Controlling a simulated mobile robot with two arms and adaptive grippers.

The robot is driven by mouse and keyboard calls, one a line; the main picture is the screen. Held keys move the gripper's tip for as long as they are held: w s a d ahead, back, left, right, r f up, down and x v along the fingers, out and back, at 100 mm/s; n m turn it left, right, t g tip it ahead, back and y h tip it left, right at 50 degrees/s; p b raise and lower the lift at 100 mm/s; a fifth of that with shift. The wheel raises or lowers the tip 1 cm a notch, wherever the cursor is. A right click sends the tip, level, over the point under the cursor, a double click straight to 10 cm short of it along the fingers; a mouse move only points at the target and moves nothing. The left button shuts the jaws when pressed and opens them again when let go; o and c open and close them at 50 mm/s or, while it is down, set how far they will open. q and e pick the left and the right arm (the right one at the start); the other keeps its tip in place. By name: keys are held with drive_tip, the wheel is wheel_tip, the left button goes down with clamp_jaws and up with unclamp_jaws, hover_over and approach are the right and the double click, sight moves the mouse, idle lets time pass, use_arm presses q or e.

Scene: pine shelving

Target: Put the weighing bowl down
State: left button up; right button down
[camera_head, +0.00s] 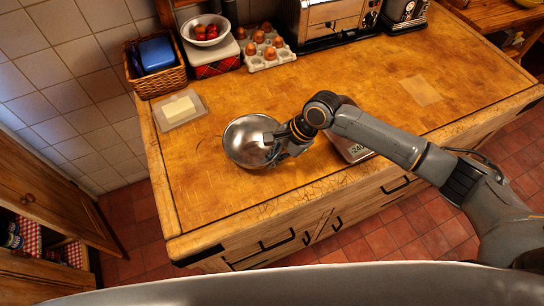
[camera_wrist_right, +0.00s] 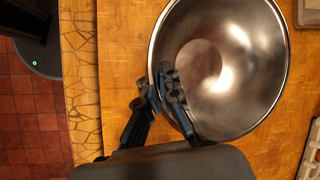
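The weighing bowl (camera_head: 247,141) is a shiny metal bowl over the front left part of the wooden counter. It is empty and opens upward. My right gripper (camera_head: 275,147) is at the bowl's right rim. In the right wrist view the bowl (camera_wrist_right: 225,65) fills the upper right, and the fingers of my right gripper (camera_wrist_right: 160,85) are closed on its rim, one inside and one outside. I cannot tell whether the bowl touches the counter. A kitchen scale (camera_head: 354,150) with a lit display stands to the right, partly hidden by my right arm. My left gripper does not show.
A butter dish (camera_head: 196,119) sits left of the bowl. Behind are a wicker basket (camera_head: 163,83), a bowl of red fruit (camera_head: 190,33), an egg tray (camera_head: 285,60) and a toaster (camera_head: 300,40). The counter (camera_head: 195,200) is bare in front of the bowl, up to its front edge.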

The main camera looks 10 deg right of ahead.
drive_tip(key=c, duration=1.5)
unclamp_jaws()
drive_tip(key=b+v, duration=0.1)
drive_tip(key=v, duration=1.1)
drive_tip(key=shift+b, duration=0.35)
